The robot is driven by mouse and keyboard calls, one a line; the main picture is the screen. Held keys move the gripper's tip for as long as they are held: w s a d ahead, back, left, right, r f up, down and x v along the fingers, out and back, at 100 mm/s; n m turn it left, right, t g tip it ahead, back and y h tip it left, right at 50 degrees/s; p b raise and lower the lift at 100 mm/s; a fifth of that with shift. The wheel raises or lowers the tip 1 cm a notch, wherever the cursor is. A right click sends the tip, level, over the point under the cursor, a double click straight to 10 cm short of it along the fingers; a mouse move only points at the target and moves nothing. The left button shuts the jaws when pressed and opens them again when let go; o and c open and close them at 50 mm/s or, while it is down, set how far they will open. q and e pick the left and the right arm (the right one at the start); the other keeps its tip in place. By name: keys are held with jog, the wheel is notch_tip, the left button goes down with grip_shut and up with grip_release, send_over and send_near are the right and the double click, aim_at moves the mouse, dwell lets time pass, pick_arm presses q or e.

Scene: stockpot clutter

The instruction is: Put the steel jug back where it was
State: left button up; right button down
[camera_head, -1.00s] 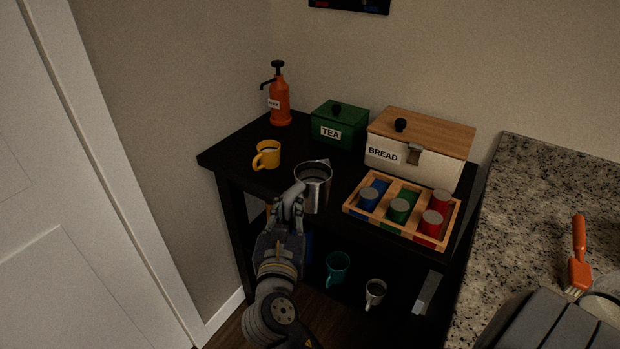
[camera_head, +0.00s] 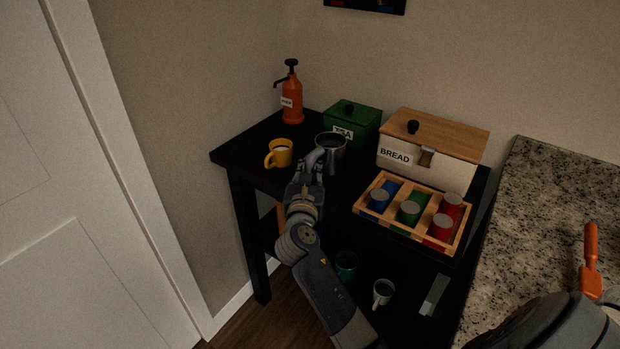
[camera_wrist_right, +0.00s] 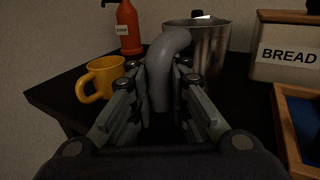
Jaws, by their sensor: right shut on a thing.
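The steel jug (camera_head: 333,158) is upright at the dark table, between the yellow mug and the bread box and in front of the green tea box. I cannot tell whether its base touches the table top. My right gripper (camera_head: 311,168) is shut on the jug's handle, on the jug's near left side. In the right wrist view the curved grey handle (camera_wrist_right: 160,72) stands between my fingers, with the jug body (camera_wrist_right: 207,50) behind it to the right. My left gripper is not in view.
A yellow mug (camera_head: 280,153) stands left of the jug. An orange pump bottle (camera_head: 291,103), the green tea box (camera_head: 364,128) and the bread box (camera_head: 400,175) stand behind. A wooden tray (camera_head: 407,235) with colored canisters lies right. Mugs sit on the lower shelf. A granite counter (camera_head: 535,215) is at right.

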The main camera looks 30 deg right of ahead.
jog(key=shift+s+a+f, duration=0.1)
jog(key=shift+f, duration=1.3)
jog(key=shift+f, duration=0.15)
jog(key=shift+f, duration=0.15)
jog(key=c, duration=1.5)
grip_release()
jog(key=shift+c, duration=0.2)
jog(key=shift+f+b, duration=0.15)
jog(key=shift+b, duration=0.25)
jog(key=shift+s+a, duration=0.2)
jog(key=shift+s, duration=0.05)
jog(key=b+v, duration=0.1)
jog(key=v, duration=0.9)
